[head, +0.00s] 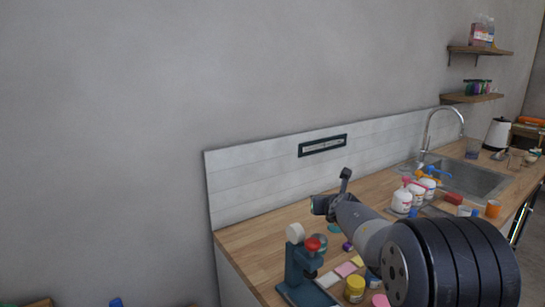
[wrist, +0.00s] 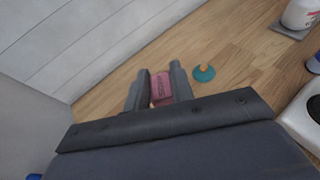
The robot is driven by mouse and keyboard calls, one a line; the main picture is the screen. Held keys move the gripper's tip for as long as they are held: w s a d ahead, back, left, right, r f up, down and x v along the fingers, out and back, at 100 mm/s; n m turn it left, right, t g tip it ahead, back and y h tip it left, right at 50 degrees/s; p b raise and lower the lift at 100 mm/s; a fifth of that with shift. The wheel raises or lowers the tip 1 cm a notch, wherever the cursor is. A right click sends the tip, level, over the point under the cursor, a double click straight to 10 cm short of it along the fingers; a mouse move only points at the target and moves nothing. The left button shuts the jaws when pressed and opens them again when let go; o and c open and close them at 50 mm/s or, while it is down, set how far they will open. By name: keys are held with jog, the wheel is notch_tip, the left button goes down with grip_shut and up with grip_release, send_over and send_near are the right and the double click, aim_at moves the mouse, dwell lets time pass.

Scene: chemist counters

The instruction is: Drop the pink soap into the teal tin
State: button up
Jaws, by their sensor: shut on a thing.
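My gripper (wrist: 160,70) is shut on the pink soap (wrist: 161,87), which sits between the two grey fingers in the wrist view. The soap is held over the wooden counter, near the white wall panel. A small round teal thing (wrist: 204,73) with a tan patch on it lies on the counter just right of the gripper; it may be the teal tin, but its inside is too small to make out. It also shows in the head view (head: 333,228), below the end of my arm. The soap cannot be made out in the head view.
A blue press with a red knob (head: 300,262) stands at the counter's near left. Coloured pads (head: 345,269) and a yellow jar (head: 354,288) lie close by. White bottles (head: 402,201) stand right of my arm, before the sink (head: 470,178). Bare wood surrounds the teal thing.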

notch_tip(320, 180, down, 4)
jog(key=b, duration=0.4)
jog(key=shift+f, duration=0.2)
jog(key=o, duration=1)
jog(key=shift+s, duration=0.1)
jog(key=shift+p+v, duration=0.55)
jog(key=shift+v, duration=4.85)
